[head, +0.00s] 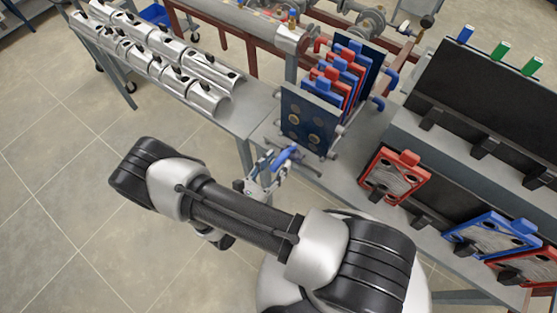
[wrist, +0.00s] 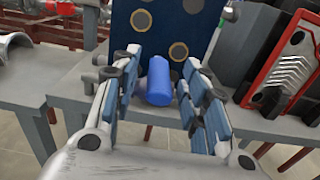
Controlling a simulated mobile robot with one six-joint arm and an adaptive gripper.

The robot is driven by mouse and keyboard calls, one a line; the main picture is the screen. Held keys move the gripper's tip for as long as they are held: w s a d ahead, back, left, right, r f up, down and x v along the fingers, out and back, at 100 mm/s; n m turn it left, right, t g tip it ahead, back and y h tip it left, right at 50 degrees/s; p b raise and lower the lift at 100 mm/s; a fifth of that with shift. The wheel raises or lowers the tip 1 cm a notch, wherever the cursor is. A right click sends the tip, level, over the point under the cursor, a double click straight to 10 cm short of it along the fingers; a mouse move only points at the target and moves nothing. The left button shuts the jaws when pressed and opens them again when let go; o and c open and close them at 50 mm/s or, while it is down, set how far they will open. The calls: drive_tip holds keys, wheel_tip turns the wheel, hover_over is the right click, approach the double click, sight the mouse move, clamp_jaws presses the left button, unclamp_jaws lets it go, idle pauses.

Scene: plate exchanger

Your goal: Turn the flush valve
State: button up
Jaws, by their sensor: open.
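The plate exchanger (head: 308,120) stands on the bench with a dark blue end plate facing me. A blue valve handle (head: 287,156) sticks out low in front of it; I take it for the flush valve. It also shows in the wrist view as a blue cylinder (wrist: 159,82). My gripper (head: 268,170) is at the handle, partly hidden by my arm. In the wrist view my gripper (wrist: 157,97) is open, with one finger on each side of the handle and visible gaps on both sides. The valve body under the handle is hidden.
Red and blue plates (head: 345,75) are stacked behind the end plate. A rack at right holds a red-framed plate (head: 394,174) and a blue-framed plate (head: 492,236). Curved metal shells (head: 150,55) lie on the left bench. The floor (head: 60,150) at left is clear.

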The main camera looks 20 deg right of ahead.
drive_tip(key=shift+x, duration=0.8)
drive_tip(key=shift+c, duration=0.2)
clamp_jaws()
